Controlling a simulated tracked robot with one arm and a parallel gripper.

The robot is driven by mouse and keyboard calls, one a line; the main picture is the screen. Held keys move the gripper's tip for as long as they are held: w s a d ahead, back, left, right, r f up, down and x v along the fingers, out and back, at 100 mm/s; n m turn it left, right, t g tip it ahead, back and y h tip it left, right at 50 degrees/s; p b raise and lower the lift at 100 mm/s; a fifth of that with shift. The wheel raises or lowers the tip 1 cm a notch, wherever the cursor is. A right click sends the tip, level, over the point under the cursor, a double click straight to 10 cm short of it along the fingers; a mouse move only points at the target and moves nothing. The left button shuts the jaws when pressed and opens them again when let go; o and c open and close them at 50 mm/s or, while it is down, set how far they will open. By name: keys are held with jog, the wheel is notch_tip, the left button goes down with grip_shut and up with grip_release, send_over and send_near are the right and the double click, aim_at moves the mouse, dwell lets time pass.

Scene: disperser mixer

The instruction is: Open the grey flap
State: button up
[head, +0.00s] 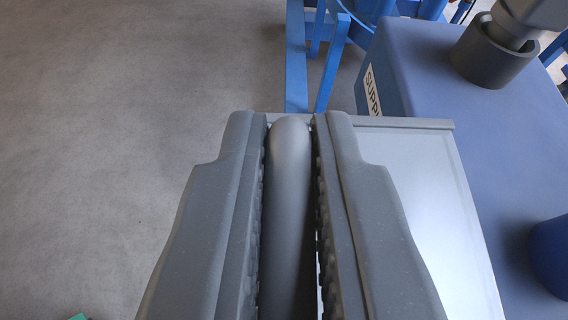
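The two dark grey fingers of my gripper (290,135) stand close on either side of a rounded grey bar (289,190), which looks like a handle. Only thin dark or light slits show between bar and fingers, so I cannot tell whether they press on it. A flat light grey panel (425,185), seemingly the grey flap, lies under and to the right of the right finger. A narrow lip runs along its far edge. The fingers hide its left part and where the bar joins it.
A blue machine body (420,60) with a partly cut-off label (372,92) stands behind and right of the panel. A dark grey collar (493,55) and a dark blue round part (552,255) sit on it. Blue framework (297,55) stands at the back. Grey floor (120,130) at left is mostly clear.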

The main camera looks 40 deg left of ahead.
jog(key=o, duration=0.3)
jog(key=shift+w, duration=0.1)
jog(key=shift+o, duration=0.2)
jog(key=shift+d, duration=0.1)
jog(key=b+v, duration=0.2)
jog(key=v, duration=1.1)
jog(key=shift+s, duration=0.35)
jog(key=shift+d+r, duration=0.1)
jog(key=shift+d, duration=0.05)
